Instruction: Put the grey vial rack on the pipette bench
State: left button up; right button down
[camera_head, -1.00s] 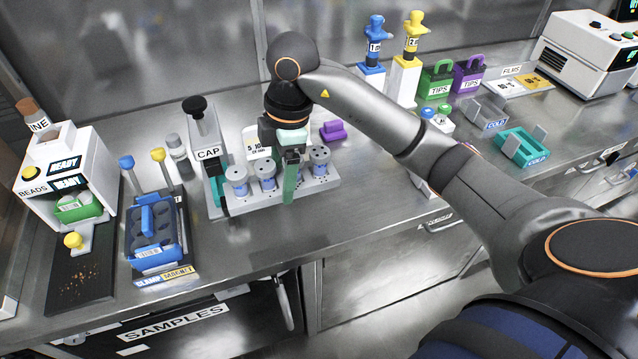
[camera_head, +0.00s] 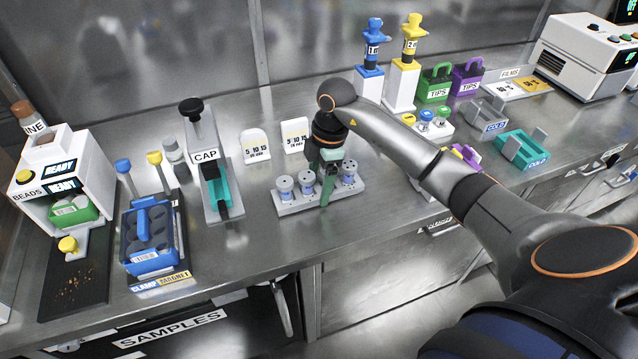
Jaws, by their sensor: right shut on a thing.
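The grey vial rack (camera_head: 290,207) holds several white-and-blue vials with grey caps. It is right of the capper marked CAP (camera_head: 207,156), apart from it, at or slightly above the steel counter; I cannot tell if it touches. My right gripper (camera_head: 326,188) reaches down over the rack's middle and is shut on it, its green fingers hiding part of the vials. Two pipettes on stands, one blue (camera_head: 374,50) and one yellow (camera_head: 411,45), stand at the back right. My left gripper is not in view.
Two label cards (camera_head: 256,146) stand behind the rack. Right lie TIPS boxes (camera_head: 436,83), a small stand with coloured knobs (camera_head: 424,124), and grey and teal COLD holders (camera_head: 522,150). Left is a blue CLAMP MAGNET rack (camera_head: 150,240). Bare counter lies in front of the rack.

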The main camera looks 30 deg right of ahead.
jog(key=shift+f, duration=0.1)
jog(key=shift+f, duration=0.1)
grip_release()
jog(key=shift+f, duration=0.1)
jog(key=r, duration=0.4)
jog(key=d+r, duration=0.1)
jog(key=r, duration=0.7)
jog(key=shift+s+d+r+p, duration=0.1)
jog(key=shift+s+d+p, duration=0.15)
jog(key=shift+d+p, duration=0.1)
jog(key=shift+a, duration=0.1)
